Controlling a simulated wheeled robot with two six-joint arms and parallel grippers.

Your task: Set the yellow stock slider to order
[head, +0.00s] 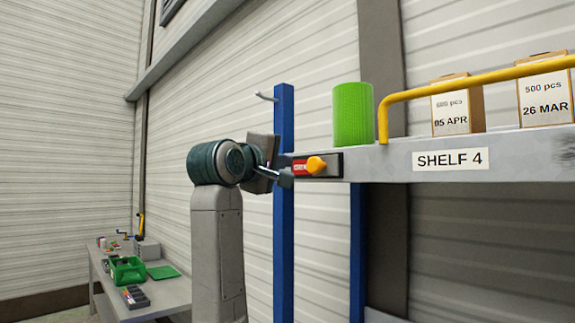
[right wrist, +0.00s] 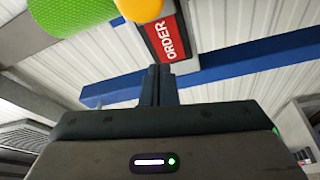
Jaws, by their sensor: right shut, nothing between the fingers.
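The yellow stock slider (head: 316,165) sits on a dark track plate (head: 334,165) on the front edge of the shelf, at its left end. The red ORDER label (head: 299,167) shows uncovered to the left of the slider knob. My right gripper (head: 287,179) is shut and empty, just left of the plate and slightly lower. In the right wrist view, its closed fingertips (right wrist: 158,70) lie just below the ORDER label (right wrist: 170,38), with the slider (right wrist: 140,8) beyond at the top. Whether the fingertips touch the plate, I cannot tell. My left gripper is out of view.
A green net roll (head: 353,115) stands on shelf 4 (head: 400,162) above the slider. A yellow rail (head: 450,82) fronts labelled boxes (head: 455,107). A blue post (head: 284,220) stands behind my right gripper. A bench (head: 160,293) with green trays is far left.

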